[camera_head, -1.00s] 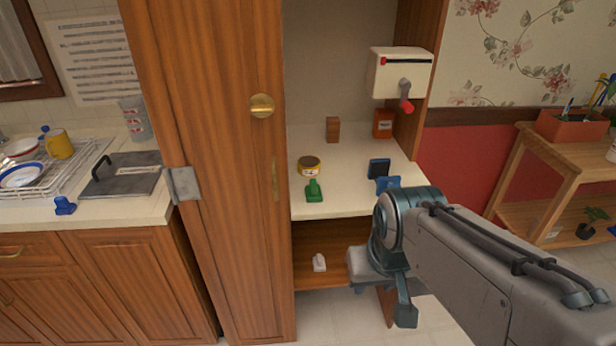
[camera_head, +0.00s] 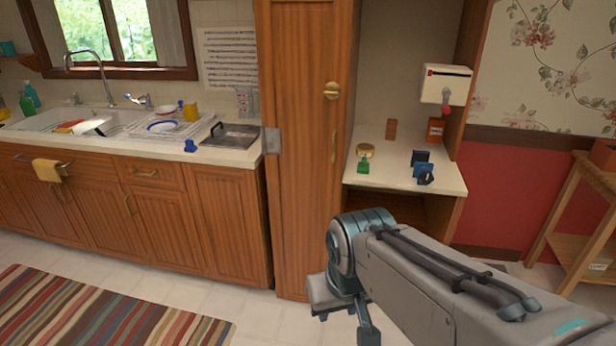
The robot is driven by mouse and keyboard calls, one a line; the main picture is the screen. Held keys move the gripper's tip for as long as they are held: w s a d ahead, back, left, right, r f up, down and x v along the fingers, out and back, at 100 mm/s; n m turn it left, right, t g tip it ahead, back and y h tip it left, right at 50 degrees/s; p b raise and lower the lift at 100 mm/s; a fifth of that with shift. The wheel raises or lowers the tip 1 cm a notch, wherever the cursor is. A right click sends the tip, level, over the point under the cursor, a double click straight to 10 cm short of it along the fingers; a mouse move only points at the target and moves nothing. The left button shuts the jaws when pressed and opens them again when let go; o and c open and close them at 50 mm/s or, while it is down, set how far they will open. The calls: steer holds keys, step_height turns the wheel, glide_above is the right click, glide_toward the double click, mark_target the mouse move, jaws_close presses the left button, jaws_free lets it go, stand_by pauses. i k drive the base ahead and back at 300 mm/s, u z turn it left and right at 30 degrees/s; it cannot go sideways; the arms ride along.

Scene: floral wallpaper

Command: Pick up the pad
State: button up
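No thing is plainly a pad. Small yellow and red items (camera_head: 70,127) lie in the sink at the far left, too small to identify. A dark slab with a handle (camera_head: 231,135) lies on the counter right of the dish rack. My gripper (camera_head: 345,325) hangs low in front of the tall wooden cabinet, apart from all these things. Its fingers look spread, with nothing seen between them; the lower tip is near the picture's bottom edge.
A tall cabinet (camera_head: 300,190) separates the sink counter from a desk nook (camera_head: 395,172) with several small items. A wooden shelf stand (camera_head: 565,215) is at right. A striped rug (camera_head: 90,315) lies on the floor at left; the tiled floor beside it is clear.

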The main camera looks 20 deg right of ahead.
mark_target(363, 167)
steer(key=u, duration=0.65)
steer(key=i, duration=1.25)
steer(key=z, duration=1.2)
steer(key=i, duration=0.7)
steer(key=z, duration=1)
steer(key=i, duration=0.55)
steer(key=u, duration=0.05)
